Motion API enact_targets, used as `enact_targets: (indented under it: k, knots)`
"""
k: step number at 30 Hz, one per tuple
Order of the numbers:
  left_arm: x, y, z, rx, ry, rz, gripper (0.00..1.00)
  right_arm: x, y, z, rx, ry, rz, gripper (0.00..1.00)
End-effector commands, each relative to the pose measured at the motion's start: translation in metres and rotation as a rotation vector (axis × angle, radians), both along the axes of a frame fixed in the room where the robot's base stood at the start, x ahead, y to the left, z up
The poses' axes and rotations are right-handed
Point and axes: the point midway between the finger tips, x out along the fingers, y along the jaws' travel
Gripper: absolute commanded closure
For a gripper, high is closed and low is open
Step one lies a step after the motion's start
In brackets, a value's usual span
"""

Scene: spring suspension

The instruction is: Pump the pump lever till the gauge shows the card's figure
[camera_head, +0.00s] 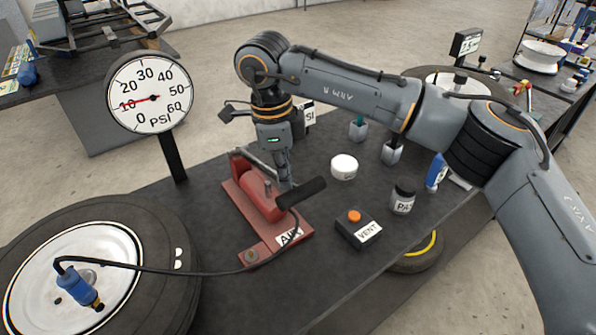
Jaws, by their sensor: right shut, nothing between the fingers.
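The pump (258,195) is red with an AIR label and stands on the dark bench. Its lever has a black handle (308,191) that sits low, just above the pump's front end. The round white gauge (150,82) stands on a post at the left; its red needle points at about 10 PSI. A card (309,116) ending in "SI" is mostly hidden behind my right arm, so its figure cannot be read. My right gripper (285,183) is shut and empty, pointing down at the handle's left end; whether it touches is unclear. My left gripper is out of view.
A hose runs from the pump to a blue valve fitting (78,284) on the wheel (120,222) at front left. A VENT box with an orange button (355,216), a dark jar (403,198) and a white round item (344,166) stand right of the pump.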

Motion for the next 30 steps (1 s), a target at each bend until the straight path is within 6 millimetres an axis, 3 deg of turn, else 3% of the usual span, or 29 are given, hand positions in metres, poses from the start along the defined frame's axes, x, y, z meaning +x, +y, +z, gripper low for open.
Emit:
enact_targets:
  k: [3, 14, 30]
  knots:
    - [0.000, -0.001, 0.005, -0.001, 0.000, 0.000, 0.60, 0.000, 0.014, 0.006, 0.000, 0.000, 0.001, 1.00]
    - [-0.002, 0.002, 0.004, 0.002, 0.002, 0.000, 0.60, 0.001, 0.014, 0.009, -0.001, 0.000, 0.000, 1.00]
    - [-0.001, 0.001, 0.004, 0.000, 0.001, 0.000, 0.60, 0.001, 0.027, 0.107, 0.000, -0.002, 0.001, 1.00]
